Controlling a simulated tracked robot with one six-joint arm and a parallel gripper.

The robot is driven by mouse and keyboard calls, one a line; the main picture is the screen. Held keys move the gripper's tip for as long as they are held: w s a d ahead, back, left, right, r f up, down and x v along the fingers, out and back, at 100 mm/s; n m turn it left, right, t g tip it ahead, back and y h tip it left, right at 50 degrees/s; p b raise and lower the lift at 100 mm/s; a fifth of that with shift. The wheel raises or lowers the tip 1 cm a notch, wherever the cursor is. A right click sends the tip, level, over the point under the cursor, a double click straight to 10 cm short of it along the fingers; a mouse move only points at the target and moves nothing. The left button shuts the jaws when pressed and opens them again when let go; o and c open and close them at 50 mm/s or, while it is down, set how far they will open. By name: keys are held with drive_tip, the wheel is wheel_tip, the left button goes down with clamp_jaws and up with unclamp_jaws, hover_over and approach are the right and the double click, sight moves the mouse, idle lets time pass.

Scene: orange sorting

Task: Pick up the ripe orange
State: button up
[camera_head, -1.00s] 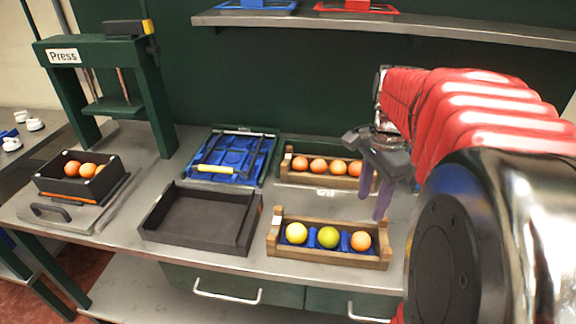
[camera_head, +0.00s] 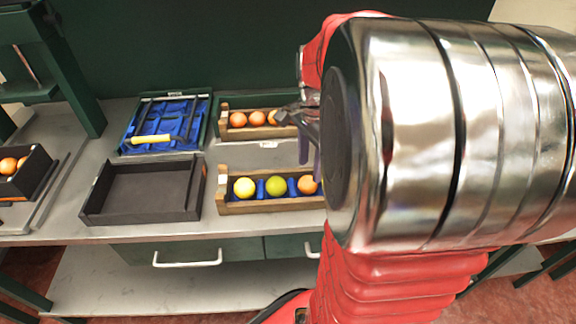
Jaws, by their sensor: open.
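The front wooden crate (camera_head: 262,206) holds three fruits in a row on blue padding. From left they are a pale yellow one (camera_head: 244,188), a green-yellow one (camera_head: 276,186) and an orange one (camera_head: 307,184). The back wooden crate (camera_head: 224,134) holds several oranges, such as this one (camera_head: 238,120); its right part is hidden by my arm. My gripper (camera_head: 308,150) is open, partly hidden by my arm. Its purple fingers point down above and behind the orange fruit, and appear apart from it.
An empty dark tray (camera_head: 143,190) lies left of the front crate. Behind it is a blue tray with a yellow-handled tool (camera_head: 150,140). At far left a black box (camera_head: 30,185) holds oranges near the green press (camera_head: 75,60). My arm blocks the right side.

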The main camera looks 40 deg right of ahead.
sight(308, 179)
drive_tip(key=shift+f, duration=0.65)
drive_tip(key=shift+f, duration=0.1)
drive_tip(key=shift+w+a+f, duration=0.1)
drive_tip(key=shift+a+f, duration=0.05)
drive_tip(key=shift+f, duration=2.35)
drive_tip(key=shift+c, duration=0.2)
drive_tip(key=c, duration=0.6)
